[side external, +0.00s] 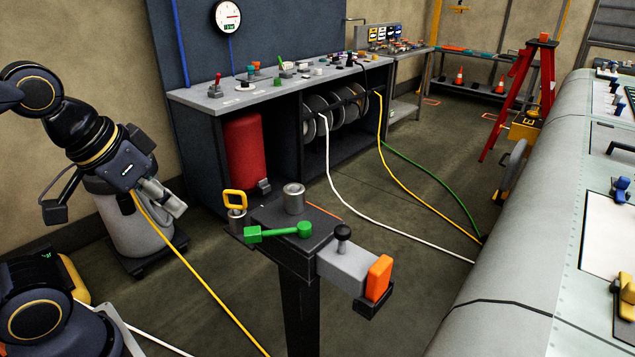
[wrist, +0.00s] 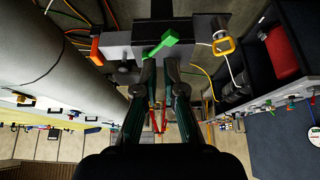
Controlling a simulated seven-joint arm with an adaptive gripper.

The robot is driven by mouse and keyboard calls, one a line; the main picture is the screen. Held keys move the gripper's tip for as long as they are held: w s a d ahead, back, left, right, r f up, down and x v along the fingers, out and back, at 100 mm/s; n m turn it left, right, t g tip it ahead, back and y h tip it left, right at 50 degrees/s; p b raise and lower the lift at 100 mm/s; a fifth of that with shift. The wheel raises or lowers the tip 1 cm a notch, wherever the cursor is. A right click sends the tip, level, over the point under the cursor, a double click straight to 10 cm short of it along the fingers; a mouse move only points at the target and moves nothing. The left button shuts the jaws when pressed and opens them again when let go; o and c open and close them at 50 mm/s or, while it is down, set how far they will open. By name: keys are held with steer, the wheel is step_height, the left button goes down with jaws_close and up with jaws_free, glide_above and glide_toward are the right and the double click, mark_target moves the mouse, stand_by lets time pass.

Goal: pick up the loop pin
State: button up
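The loop pin (side external: 235,196) has a yellow squared loop on top and stands upright in a grey metal socket at the left edge of the dark stand (side external: 320,228). It also shows in the wrist view (wrist: 224,45), right of the fingers. My gripper (side external: 172,203) is left of the stand, well apart from the pin, with its fingers pointing toward the lower right. In the wrist view, my gripper (wrist: 160,66) shows a clear gap between its fingertips, with nothing held. The pin's lower part is hidden in the socket.
On the stand, a green lever (side external: 278,232) lies close to the pin, with a metal cylinder (side external: 294,198) behind. A black knob (side external: 343,233) and orange block (side external: 379,277) are at the right. A workbench (side external: 230,98) stands behind; a large grey wing (side external: 535,240) is at right.

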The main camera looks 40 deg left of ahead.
steer(key=o, duration=0.5)
steer(key=shift+o, duration=0.2)
steer(key=shift+w, duration=0.1)
